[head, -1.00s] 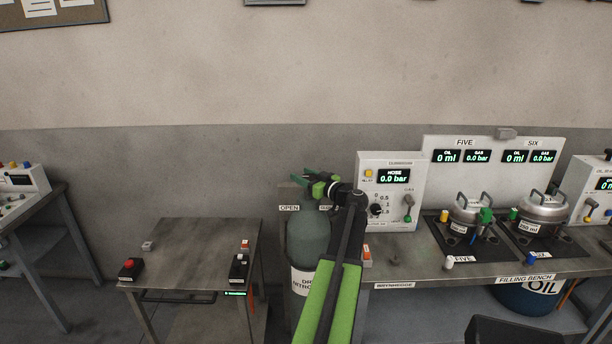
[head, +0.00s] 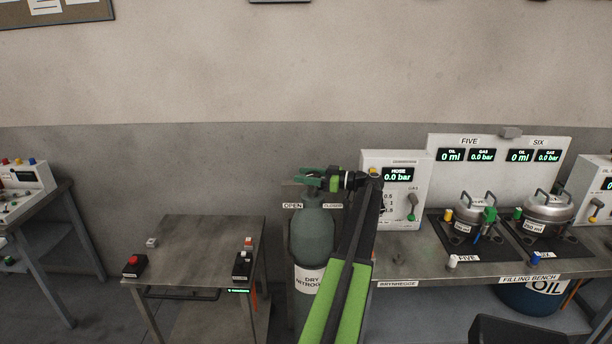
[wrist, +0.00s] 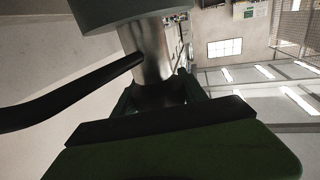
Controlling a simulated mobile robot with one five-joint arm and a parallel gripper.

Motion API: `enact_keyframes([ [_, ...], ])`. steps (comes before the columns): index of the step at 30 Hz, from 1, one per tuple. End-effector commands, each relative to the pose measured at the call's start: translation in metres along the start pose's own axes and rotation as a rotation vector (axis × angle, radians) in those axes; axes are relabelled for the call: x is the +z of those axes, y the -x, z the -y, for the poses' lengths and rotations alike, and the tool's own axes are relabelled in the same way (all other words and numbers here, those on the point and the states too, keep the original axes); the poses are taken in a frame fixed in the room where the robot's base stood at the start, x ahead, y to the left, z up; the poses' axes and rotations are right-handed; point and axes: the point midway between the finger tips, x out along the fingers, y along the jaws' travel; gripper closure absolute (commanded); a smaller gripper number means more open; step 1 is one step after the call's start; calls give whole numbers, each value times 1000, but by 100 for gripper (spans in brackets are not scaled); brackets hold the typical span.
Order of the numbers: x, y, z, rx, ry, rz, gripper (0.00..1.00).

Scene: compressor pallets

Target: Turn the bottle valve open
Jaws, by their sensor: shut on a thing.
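The grey-green gas bottle (head: 312,235), with a dry nitrogen label, stands upright between the small table and the filling bench. An OPEN label (head: 292,206) is left of its top and a partly covered CLOSED label (head: 333,206) is right of it. My gripper (head: 310,175) reaches in from the right at the bottle's top, level with the valve. In the wrist view my gripper (wrist: 160,95) is shut at the silver valve (wrist: 148,50). A black lever (wrist: 70,98) extends left from there. In the head view my gripper mostly hides the valve.
The small table (head: 200,250) on the left carries red and black button boxes. The hose panel (head: 368,165) stands close to the right of my gripper. The filling bench (head: 420,265) holds two metal pots further right. The wall is behind.

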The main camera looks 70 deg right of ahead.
Motion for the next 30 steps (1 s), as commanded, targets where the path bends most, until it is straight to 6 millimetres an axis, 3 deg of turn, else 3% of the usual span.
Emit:
enact_keyframes([
  [11, -2, -3, 0, -4, 0, -4, 91],
  [12, -2, -3, 0, -4, 0, -4, 48],
  [16, -1, -2, 0, -3, 0, -3, 31],
  [26, 0, 1, 0, -2, 0, -1, 29],
  [30, 0, 19, -1, -1, 0, -1, 29],
])
